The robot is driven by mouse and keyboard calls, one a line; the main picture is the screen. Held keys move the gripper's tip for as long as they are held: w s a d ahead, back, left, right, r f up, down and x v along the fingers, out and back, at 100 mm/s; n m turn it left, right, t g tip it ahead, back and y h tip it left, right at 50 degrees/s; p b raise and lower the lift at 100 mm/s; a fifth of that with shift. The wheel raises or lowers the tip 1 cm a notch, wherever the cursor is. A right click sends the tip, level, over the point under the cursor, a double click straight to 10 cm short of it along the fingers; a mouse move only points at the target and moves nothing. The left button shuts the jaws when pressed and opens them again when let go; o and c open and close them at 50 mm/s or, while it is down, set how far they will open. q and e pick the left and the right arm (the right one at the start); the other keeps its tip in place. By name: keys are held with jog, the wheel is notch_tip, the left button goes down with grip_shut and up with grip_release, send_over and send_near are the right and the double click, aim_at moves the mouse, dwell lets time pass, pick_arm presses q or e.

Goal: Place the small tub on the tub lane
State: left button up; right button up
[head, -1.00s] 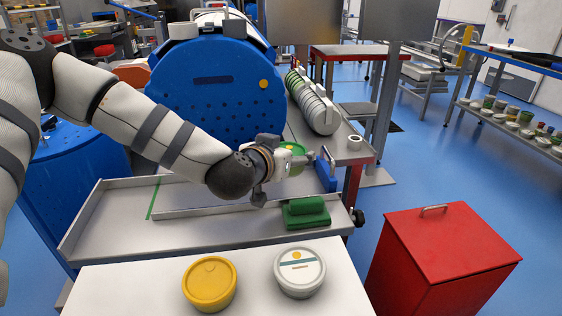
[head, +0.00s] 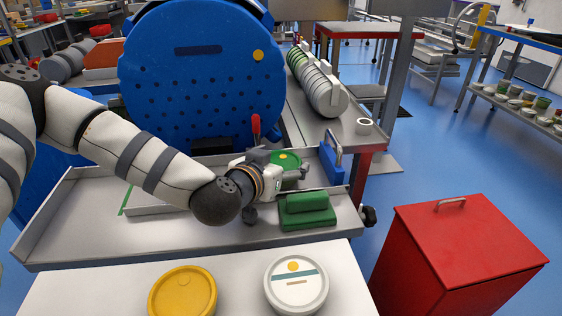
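A small tub with a green lid and a yellow dot (head: 285,158) is at the far side of the grey metal tray. My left gripper (head: 293,174) reaches it from the left and front and appears shut on it; the fingers and wrist hide part of its near side. I cannot tell whether its underside touches a surface. The grey tray with raised edges (head: 75,232), with a green stripe at its left, lies below my arm. Which part is the tub lane is not marked clearly. My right gripper is not in view.
A green block (head: 306,212) and a blue upright piece (head: 330,163) stand close to the gripper. A yellow tub (head: 183,292) and a white tub (head: 296,285) stand on the white front table. A big blue drum (head: 203,75) rises behind; a red bin (head: 465,250) stands right.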

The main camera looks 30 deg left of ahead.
pick_arm(q)
jog(key=shift+o, duration=0.9)
jog(key=shift+r, duration=0.15)
jog(key=v, duration=0.3)
jog(key=p+v, duration=0.1)
jog(key=v, duration=0.2)
jog(key=p+v, duration=0.1)
jog(key=v, duration=0.2)
jog(key=shift+r, duration=0.4)
jog(key=shift+r+p+v, duration=0.25)
jog(key=shift+p+v, duration=0.8)
jog(key=shift+v, duration=0.1)
jog(key=shift+s+f, duration=0.2)
jog(key=shift+s, duration=0.1)
jog(key=shift+f, duration=0.3)
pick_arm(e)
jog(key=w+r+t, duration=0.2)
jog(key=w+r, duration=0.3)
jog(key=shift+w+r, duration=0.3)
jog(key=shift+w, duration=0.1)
